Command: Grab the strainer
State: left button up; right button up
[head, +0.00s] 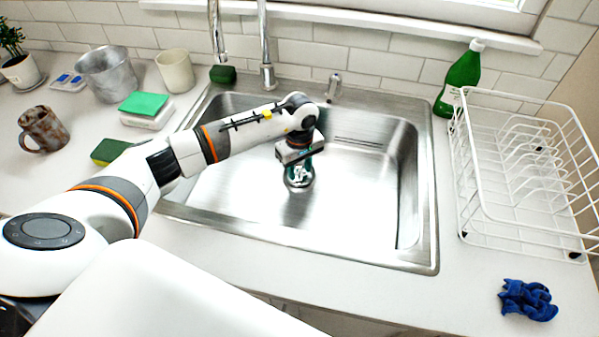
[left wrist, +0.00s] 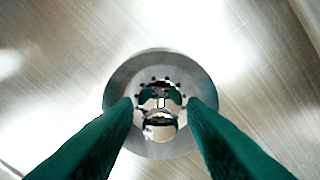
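The strainer (left wrist: 160,129) is a shiny metal piece with a central knob, sitting in the round drain (left wrist: 122,82) of the steel sink in the left wrist view. In the head view the sink (head: 350,222) is in the middle, and the strainer is mostly hidden under my gripper. My left gripper (head: 299,178) points down into the basin over the drain. Its green fingers (left wrist: 160,104) are apart, one on each side of the strainer's knob, with gaps visible. Whether the tips touch the drain is unclear. My right gripper is not in view.
A faucet (head: 266,50) stands behind the sink. A white dish rack (head: 520,160) and a green bottle (head: 461,75) are on the right, with a blue cloth (head: 527,300) in front. The basin is otherwise empty.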

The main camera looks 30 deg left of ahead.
pick_arm(q)
grip_shut()
jog(key=shift+r, duration=0.1)
